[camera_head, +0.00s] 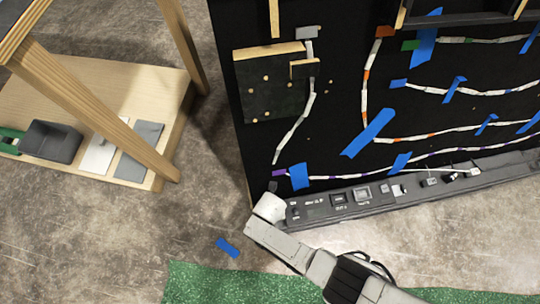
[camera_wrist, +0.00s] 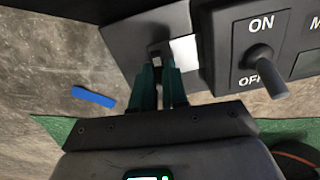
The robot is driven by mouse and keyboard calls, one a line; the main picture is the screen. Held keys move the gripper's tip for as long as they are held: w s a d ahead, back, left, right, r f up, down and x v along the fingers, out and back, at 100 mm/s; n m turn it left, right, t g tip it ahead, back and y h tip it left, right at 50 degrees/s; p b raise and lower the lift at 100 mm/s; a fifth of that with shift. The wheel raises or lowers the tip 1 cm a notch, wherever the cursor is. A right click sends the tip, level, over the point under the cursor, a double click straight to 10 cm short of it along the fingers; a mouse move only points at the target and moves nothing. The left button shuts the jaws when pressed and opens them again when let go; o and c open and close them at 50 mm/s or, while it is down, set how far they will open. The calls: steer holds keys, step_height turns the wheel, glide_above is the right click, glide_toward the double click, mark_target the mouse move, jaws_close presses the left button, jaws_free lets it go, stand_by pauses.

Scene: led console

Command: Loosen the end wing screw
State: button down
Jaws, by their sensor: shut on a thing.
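The end wing screw (camera_wrist: 154,48) is a small dark piece on the grey end plate of the console, seen in the wrist view just beyond my fingertips. My gripper (camera_wrist: 161,72) has its two dark green fingers close together and shut on it. The fingers hide most of the screw, so I cannot tell its turn angle. In the head view the long dark console (camera_head: 345,203) runs along the foot of the black board. My arm reaches from the lower right to the console's left end and covers the screw there.
An ON/OFF toggle switch (camera_wrist: 264,65) stands out close to the right of my fingers. The black board (camera_head: 340,95) carries LED strips and blue tape. A green mat (camera_head: 200,285) and a blue tape piece (camera_head: 228,248) lie on the floor. A wooden shelf (camera_head: 75,85) stands at left.

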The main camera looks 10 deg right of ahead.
steer(key=shift+d+f+n, duration=0.1)
steer(key=shift+n, duration=0.6)
steer(key=c, duration=1.1)
jaws_free()
steer(key=shift+c, duration=0.2)
step_height(320, 180, up, 11)
steer(key=p, duration=0.8)
